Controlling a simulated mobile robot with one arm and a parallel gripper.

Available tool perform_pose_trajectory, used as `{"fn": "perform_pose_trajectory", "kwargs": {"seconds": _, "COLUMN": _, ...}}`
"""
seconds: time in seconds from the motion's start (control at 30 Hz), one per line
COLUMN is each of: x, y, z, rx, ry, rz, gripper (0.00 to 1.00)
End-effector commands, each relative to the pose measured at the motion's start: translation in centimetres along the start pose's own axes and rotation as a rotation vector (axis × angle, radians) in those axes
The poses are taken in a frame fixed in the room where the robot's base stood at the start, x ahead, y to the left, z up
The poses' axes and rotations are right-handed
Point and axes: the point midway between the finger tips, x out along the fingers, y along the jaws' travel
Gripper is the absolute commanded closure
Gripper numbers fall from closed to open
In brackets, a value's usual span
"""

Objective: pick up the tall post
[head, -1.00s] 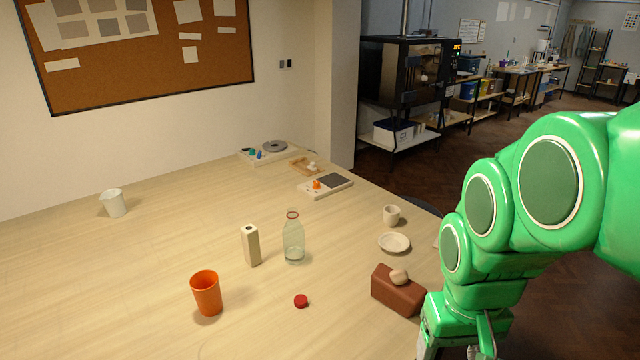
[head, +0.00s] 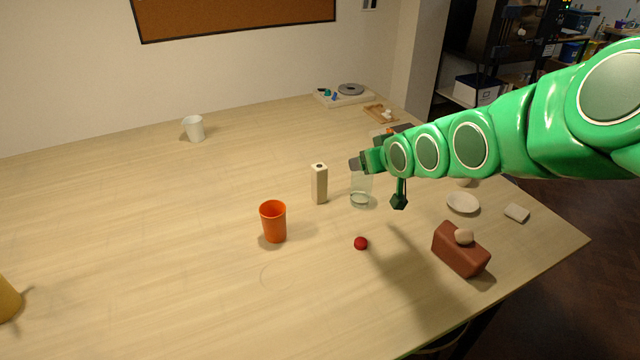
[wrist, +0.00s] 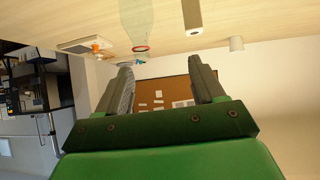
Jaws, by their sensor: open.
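The tall post (head: 319,184) is a pale, squared upright block with a dark hole in its top. It stands on the table left of the clear bottle (head: 360,198). In the wrist view the post (wrist: 191,14) shows at the top edge, cut off by the frame, with the picture upside down. My gripper (head: 357,163) is open and points left, above the table and to the right of the post's top. It hides the upper part of the bottle in the head view. In the wrist view nothing is between the fingers (wrist: 162,64).
A white cup (head: 194,128) is at the back left. A brown block (head: 460,252) and a saucer (head: 463,203) are at the right. The table's left middle is clear.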

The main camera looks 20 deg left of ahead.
Motion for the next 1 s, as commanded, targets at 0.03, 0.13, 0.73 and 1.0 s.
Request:
{"fn": "perform_pose_trajectory", "kwargs": {"seconds": 0.03, "x": 1.0, "y": -0.8, "z": -0.7, "rx": -0.007, "ry": 0.031, "rz": -0.019, "gripper": 0.32}}
{"fn": "perform_pose_trajectory", "kwargs": {"seconds": 0.13, "x": 2.3, "y": -1.9, "z": -2.1, "rx": -0.02, "ry": 0.089, "rz": -0.048, "gripper": 0.32}}
{"fn": "perform_pose_trajectory", "kwargs": {"seconds": 0.73, "x": 7.5, "y": -5.7, "z": -3.0, "rx": -0.048, "ry": 0.251, "rz": -0.135, "gripper": 0.32}}
{"fn": "perform_pose_trajectory", "kwargs": {"seconds": 1.0, "x": 10.2, "y": -5.8, "z": 0.6, "rx": -0.048, "ry": 0.25, "rz": -0.134, "gripper": 0.32}}
